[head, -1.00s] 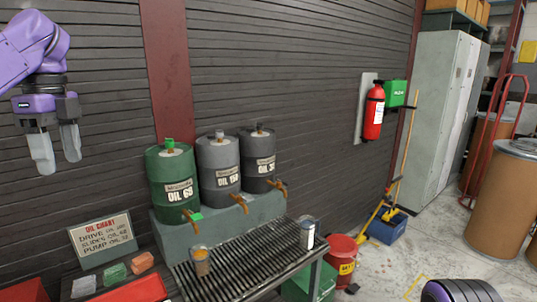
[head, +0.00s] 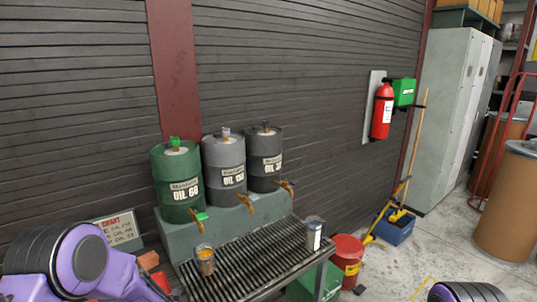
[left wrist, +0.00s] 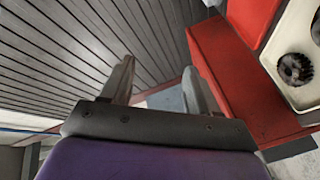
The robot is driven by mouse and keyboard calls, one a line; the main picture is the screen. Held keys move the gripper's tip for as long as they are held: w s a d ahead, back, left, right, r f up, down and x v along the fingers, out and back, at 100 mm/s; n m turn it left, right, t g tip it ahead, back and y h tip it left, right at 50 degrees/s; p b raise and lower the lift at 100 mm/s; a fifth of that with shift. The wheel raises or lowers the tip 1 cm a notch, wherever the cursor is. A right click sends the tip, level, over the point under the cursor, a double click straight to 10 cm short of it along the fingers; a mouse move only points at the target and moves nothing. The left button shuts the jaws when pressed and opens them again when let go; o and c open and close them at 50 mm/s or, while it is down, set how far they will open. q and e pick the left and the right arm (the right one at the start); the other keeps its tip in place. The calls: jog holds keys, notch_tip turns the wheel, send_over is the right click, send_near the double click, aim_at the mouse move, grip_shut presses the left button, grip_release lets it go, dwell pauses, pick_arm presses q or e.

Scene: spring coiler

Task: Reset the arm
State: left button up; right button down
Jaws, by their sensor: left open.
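My left gripper (left wrist: 160,85) shows in the left wrist view with its two grey fingers apart and nothing between them. It is out of sight in the head view, where only purple and black links of my left arm show at the lower left. A red surface lies close beyond the right finger in the wrist view, and a slatted dark wall (left wrist: 55,60) is to the left. My right gripper is not in view; a purple and black part of mine shows at the bottom right of the head view.
A slatted bench (head: 245,268) carries a glass of amber liquid (head: 206,262) and a can (head: 314,236). Behind it stand a green drum (head: 176,180) and two grey drums with taps. A red bucket (head: 347,255) is at right. An oil chart sign (head: 124,228) is partly hidden by my arm.

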pick_arm(q)
jog(key=s+d+f+m+t+h, duration=0.1)
jog(key=s+d+f+m+h, duration=0.25)
jog(key=s+f+m, duration=0.35)
jog(key=s+d+f+m+h, duration=0.35)
jog(key=s+f, duration=0.25)
jog(key=f, duration=0.2)
jog(key=s+d+f+m+g+h, duration=0.2)
jog(key=s+d+f+m+h, duration=0.1)
jog(key=s, duration=0.6)
jog(key=s+d+f+m+g+h, duration=0.2)
jog(key=s+f+m, duration=0.2)
jog(key=s, duration=0.5)
notch_tip(320, 180, down, 10)
jog(key=s+b, duration=0.1)
jog(key=b, duration=0.9)
jog(key=shift+d+r+g, duration=0.2)
jog(key=shift+d+g, duration=0.15)
jog(key=shift+g, duration=0.05)
pick_arm(e)
notch_tip(320, 180, down, 10)
jog(key=shift+s, duration=0.25)
